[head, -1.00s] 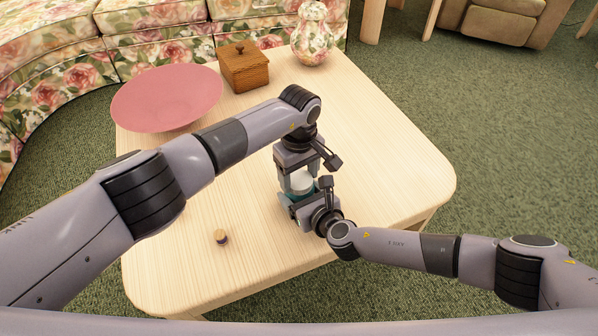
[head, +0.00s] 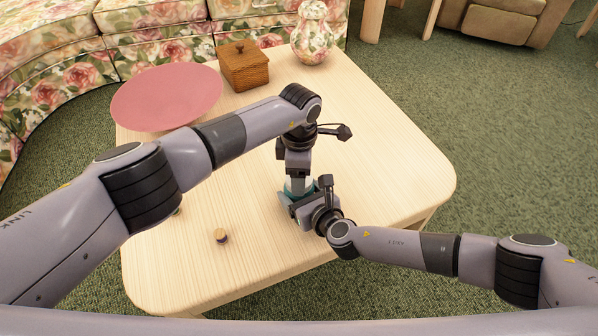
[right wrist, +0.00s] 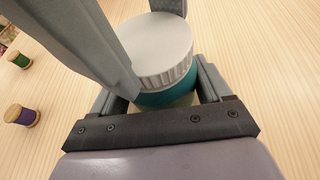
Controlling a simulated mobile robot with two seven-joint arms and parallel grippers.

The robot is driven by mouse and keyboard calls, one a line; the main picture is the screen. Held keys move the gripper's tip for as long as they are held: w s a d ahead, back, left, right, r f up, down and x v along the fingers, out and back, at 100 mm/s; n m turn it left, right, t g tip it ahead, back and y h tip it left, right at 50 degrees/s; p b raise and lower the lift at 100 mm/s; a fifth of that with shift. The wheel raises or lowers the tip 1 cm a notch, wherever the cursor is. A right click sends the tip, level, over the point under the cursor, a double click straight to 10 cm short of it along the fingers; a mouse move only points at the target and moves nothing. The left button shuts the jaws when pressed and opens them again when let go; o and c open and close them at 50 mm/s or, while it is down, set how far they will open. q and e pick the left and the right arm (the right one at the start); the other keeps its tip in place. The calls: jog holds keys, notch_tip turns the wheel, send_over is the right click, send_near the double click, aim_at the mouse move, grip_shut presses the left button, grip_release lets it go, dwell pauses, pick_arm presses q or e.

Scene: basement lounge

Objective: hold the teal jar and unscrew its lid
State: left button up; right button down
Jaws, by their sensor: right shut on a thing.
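The teal jar (right wrist: 170,97) stands upright with a ribbed white lid (right wrist: 155,45) on it. In the head view the jar (head: 291,190) is mostly hidden by both grippers. My right gripper (head: 303,203) is shut on the jar's body from the side, and its fingers flank the jar in the right wrist view. My left gripper (head: 297,175) points down over the lid from above. In the right wrist view its fingers are at opposite sides of the lid; whether they press on it is unclear.
A purple spool (head: 221,236) stands on the light wooden table (head: 390,150); a green spool (right wrist: 20,59) also shows in the right wrist view.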

pick_arm(q)
jog(key=n, duration=1.8)
pick_arm(e)
jog(key=shift+d, duration=0.1)
pick_arm(q)
jog(key=n, duration=0.7)
jog(key=shift+r, duration=0.35)
jog(key=shift+r, duration=0.85)
